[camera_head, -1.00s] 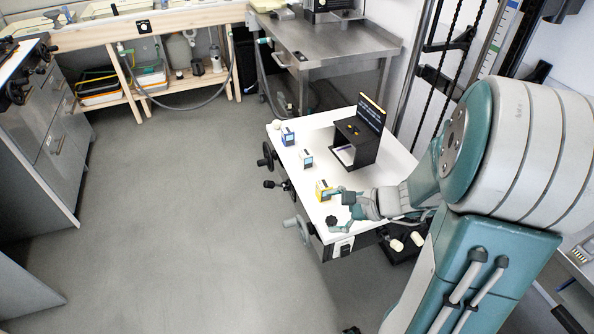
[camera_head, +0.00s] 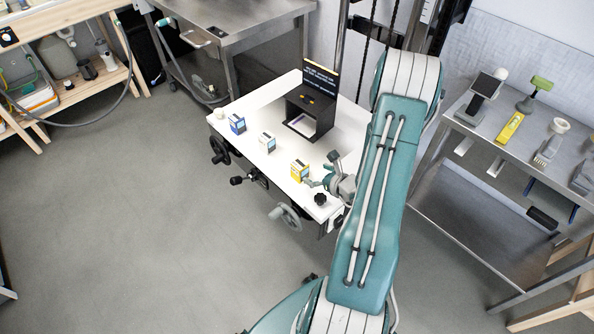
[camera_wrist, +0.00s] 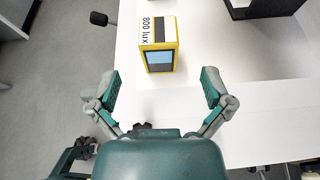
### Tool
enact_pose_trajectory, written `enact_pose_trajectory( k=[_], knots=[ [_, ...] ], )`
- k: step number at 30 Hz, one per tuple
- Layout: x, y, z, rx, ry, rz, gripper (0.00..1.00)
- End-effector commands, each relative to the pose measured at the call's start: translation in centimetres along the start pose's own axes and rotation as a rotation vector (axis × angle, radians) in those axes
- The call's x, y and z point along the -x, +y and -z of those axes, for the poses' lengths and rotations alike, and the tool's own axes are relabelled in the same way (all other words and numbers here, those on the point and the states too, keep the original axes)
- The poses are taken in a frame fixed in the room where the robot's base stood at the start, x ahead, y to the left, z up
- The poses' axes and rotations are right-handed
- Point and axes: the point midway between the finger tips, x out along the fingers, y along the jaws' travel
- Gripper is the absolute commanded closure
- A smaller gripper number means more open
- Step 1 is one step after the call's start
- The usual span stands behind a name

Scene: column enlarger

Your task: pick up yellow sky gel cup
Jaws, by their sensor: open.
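The yellow item (camera_head: 299,170) is a small boxy block with a yellow frame and a blue-grey face, standing on the white table near its front edge. No cup shape shows. In the wrist view the yellow block (camera_wrist: 158,46) carries a white label reading "800 lux". My gripper (camera_wrist: 160,80) is open, with its fingers spread to the left and right. The block is ahead of the fingertips, roughly centred between them, and nothing is held. In the head view my gripper (camera_head: 320,170) is just right of the block; whether they touch is hard to tell.
A blue-and-white block (camera_head: 237,124) and a white block (camera_head: 267,142) stand farther left on the white table (camera_head: 250,108). A black open box (camera_head: 296,100) with a screen (camera_head: 320,77) stands behind. A black knob (camera_head: 320,199) and handwheels line the front edge. A metal shelf is at right.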

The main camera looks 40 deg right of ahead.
Motion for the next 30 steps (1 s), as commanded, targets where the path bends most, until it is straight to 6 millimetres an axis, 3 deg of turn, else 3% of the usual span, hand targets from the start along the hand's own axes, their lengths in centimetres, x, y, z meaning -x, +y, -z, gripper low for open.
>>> enact_pose_trajectory(
  k=[16,26,30],
  knots=[
    [-6.8,-0.1,-0.2,0.005,0.000,-0.004,0.00],
    [-7.6,-0.2,-0.3,0.005,0.000,-0.001,0.00],
    [-7.6,-0.1,-0.3,0.006,0.000,-0.001,0.62]
  ],
)
